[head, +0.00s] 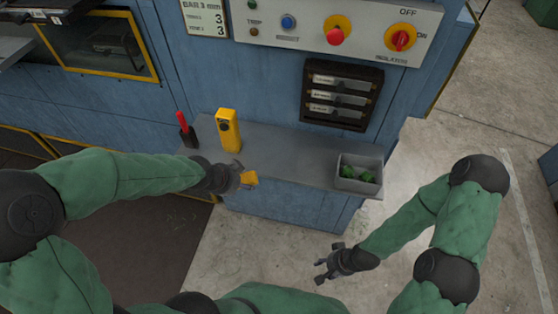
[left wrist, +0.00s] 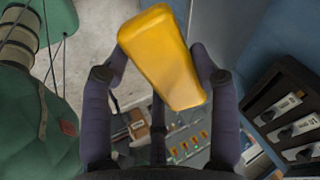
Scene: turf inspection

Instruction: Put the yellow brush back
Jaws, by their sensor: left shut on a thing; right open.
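My left gripper (head: 242,180) is shut on a yellow block-shaped thing (head: 250,178), which I take to be the yellow brush; no bristles show. It is held near the front edge of the grey shelf (head: 285,165). My right gripper (head: 323,268) is open and empty, low over the floor in front of the shelf.
A dark rack (head: 318,70) and control knobs are above. Mid-shelf is clear.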

